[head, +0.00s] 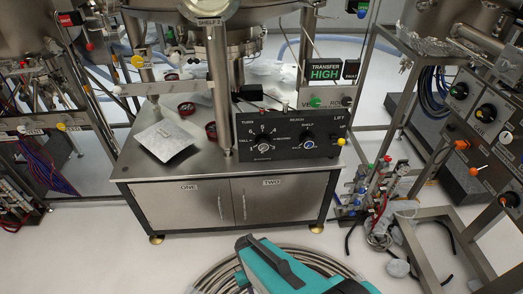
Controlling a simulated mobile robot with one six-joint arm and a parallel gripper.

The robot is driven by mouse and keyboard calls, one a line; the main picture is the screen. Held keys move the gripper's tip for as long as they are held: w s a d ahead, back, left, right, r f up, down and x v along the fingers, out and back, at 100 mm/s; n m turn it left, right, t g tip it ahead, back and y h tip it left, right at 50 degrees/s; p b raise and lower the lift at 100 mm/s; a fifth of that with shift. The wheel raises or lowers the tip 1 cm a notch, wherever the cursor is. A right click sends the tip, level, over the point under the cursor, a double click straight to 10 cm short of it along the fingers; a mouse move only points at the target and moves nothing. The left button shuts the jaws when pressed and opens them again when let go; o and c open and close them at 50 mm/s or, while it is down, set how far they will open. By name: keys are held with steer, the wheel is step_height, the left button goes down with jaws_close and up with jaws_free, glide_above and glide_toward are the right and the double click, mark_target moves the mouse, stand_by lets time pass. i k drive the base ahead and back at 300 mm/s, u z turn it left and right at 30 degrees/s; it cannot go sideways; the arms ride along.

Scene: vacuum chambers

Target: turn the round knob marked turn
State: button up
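The round knob (264,143) under the label TURN is on the left side of a black control panel (286,153). It is black with a lighter centre, and a ring of numbers and marks surrounds it. Its exact pointer setting is too small to read. A second round knob (308,142) sits to its right, under the label REACH. My gripper is not in view, and nothing is seen touching the TURN knob.
The panel stands at the front of a steel cabinet (185,208); a metal plate (165,140) lies on its top. A steel post (220,90) rises left of the panel. A hose coil (222,272) and a teal body (290,268) are in front. Valves and tubes (370,190) stand right.

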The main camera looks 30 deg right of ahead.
mark_target(263, 141)
steer(key=u, duration=0.2)
steer(key=k, duration=0.5)
steer(key=u, duration=1)
steer(key=k, duration=0.9)
steer(key=u, duration=0.85)
steer(key=i, duration=1.05)
steer(key=z, duration=0.45)
steer(key=i, duration=0.7)
steer(key=z, duration=0.9)
steer(key=i, duration=0.6)
steer(key=z, duration=0.2)
